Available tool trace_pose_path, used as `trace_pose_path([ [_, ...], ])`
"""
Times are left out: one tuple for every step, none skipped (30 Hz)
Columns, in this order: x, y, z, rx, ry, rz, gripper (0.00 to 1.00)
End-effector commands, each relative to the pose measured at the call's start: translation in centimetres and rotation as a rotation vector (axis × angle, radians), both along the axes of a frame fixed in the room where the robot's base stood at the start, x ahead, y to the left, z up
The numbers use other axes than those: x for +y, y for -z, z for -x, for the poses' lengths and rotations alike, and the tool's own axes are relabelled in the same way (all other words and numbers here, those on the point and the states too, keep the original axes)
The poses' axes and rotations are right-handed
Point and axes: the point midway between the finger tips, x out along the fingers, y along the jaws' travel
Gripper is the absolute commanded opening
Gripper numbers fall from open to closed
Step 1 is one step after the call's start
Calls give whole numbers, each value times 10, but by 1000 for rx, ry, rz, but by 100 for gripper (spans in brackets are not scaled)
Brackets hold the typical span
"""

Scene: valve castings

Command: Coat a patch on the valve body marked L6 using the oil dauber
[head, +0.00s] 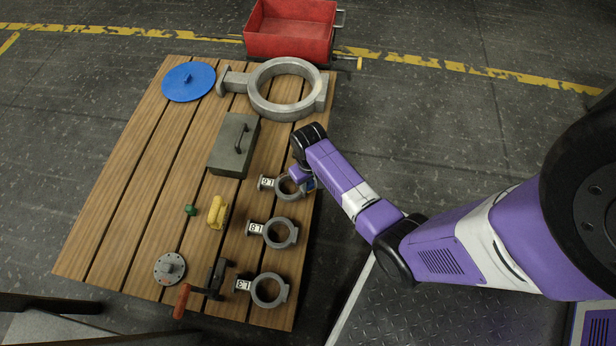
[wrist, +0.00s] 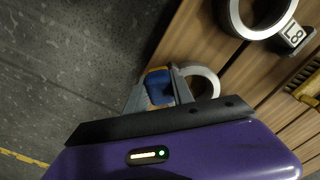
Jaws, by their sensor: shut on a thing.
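The valve body marked L6 (head: 290,187) is a grey ring with a white tag, at the right edge of the wooden pallet top; its tag looks upside down in the head view. Part of its ring also shows in the wrist view (wrist: 208,76). My gripper (wrist: 160,90) is shut on a blue thing, probably the oil dauber (wrist: 157,84), right beside that ring. In the head view a bit of blue (head: 311,184) shows at the ring's right side, partly hidden by my wrist. I cannot tell whether the dauber touches the ring, nor see any oil patch.
Valve bodies marked L8 (head: 279,233) and L3 (head: 269,290) lie nearer. A large ring casting (head: 263,98), blue disc (head: 188,82), grey box (head: 228,150), yellow brush-like thing (head: 217,212), green knob (head: 190,210), flange (head: 170,268) and red-handled clamp (head: 181,301) share the top. A red bin (head: 290,35) stands behind.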

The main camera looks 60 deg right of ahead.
Motion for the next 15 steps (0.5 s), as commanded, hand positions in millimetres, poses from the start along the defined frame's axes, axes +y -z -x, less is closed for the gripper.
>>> trace_pose_path([
  [0,-9,-2,-1,-2,0,0],
  [0,-19,-3,-4,-2,2,0],
  [1,-27,-3,-4,-2,2,0],
  [1,-28,-2,-2,-3,1,0],
  [1,-30,-3,-1,-3,0,0],
  [2,-33,-3,-2,-3,1,0],
  [2,-35,-3,-2,-3,1,0],
  [2,-38,-4,-2,-3,1,0],
  [2,-41,-4,-2,-3,1,0],
  [2,-44,-4,-2,-4,1,0],
  [2,-46,-5,-2,-4,1,0],
  [3,-49,-5,-3,-4,1,0],
  [3,-52,-5,-3,-4,1,0],
  [3,-54,-6,-3,-4,1,0],
  [3,-58,-6,-2,-5,1,0],
])
